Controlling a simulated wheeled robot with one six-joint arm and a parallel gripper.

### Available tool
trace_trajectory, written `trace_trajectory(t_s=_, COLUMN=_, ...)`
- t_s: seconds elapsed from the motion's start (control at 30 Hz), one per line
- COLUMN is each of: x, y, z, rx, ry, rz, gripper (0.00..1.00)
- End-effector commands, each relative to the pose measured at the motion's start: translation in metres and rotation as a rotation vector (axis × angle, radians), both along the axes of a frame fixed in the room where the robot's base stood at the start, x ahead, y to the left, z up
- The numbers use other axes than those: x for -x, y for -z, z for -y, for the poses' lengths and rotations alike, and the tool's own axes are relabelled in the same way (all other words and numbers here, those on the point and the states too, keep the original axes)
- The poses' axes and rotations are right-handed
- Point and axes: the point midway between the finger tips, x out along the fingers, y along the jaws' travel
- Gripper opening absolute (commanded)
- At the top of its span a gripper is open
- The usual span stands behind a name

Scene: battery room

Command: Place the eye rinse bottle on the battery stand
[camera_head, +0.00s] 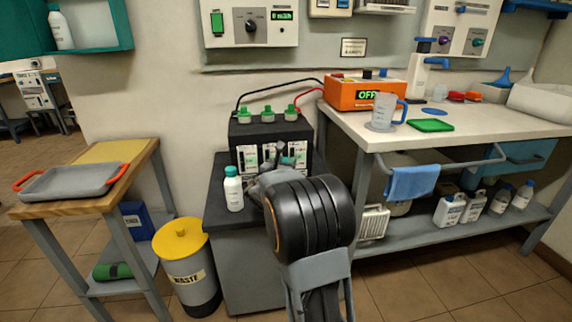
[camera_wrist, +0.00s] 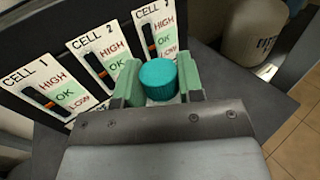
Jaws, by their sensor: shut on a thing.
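My gripper (camera_wrist: 160,85) is shut on the eye rinse bottle, whose ribbed teal cap (camera_wrist: 158,78) shows between the green finger pads in the wrist view. Its body and label are hidden. In the head view my gripper (camera_head: 283,165) is in front of the black battery (camera_head: 242,130), mostly hidden by my arm. The battery stand (camera_head: 222,220) is the dark cabinet under the battery. I cannot tell whether the held bottle touches its top. A second white bottle (camera_head: 233,192) with a teal cap stands upright at the stand's front left.
A yellow-lidded waste bin (camera_head: 188,270) stands left of the stand. A wooden table with a grey tray (camera_head: 70,181) is further left. The white workbench (camera_head: 465,130) at right carries an orange charger (camera_head: 350,93) and a jug (camera_head: 384,110). Cables rise from the battery terminals.

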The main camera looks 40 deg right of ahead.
Motion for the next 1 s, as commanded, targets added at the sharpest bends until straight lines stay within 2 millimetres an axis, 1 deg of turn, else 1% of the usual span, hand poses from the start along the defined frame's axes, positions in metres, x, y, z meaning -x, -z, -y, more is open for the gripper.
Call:
trace_trajectory(t_s=0.07, x=0.0, y=0.003, z=0.0, rx=0.001, ry=0.0, rz=0.002, gripper=0.0)
trace_trajectory(t_s=0.1, x=0.0, y=0.002, z=0.0, rx=0.0, ry=0.0, rz=0.0, gripper=0.39)
trace_trajectory(t_s=0.33, x=0.0, y=0.002, z=0.0, rx=0.0, ry=0.0, rz=0.0, gripper=0.6)
trace_trajectory(t_s=0.53, x=0.0, y=0.002, z=0.0, rx=0.0, ry=0.0, rz=0.0, gripper=0.6)
trace_trajectory(t_s=0.67, x=0.001, y=-0.003, z=-0.001, rx=0.0, ry=-0.001, rz=0.0, gripper=0.6)
trace_trajectory(t_s=0.77, x=0.007, y=-0.003, z=-0.013, rx=0.0, ry=-0.002, rz=-0.001, gripper=0.6)
trace_trajectory(t_s=1.0, x=0.032, y=-0.004, z=-0.053, rx=0.0, ry=-0.004, rz=0.0, gripper=0.6)
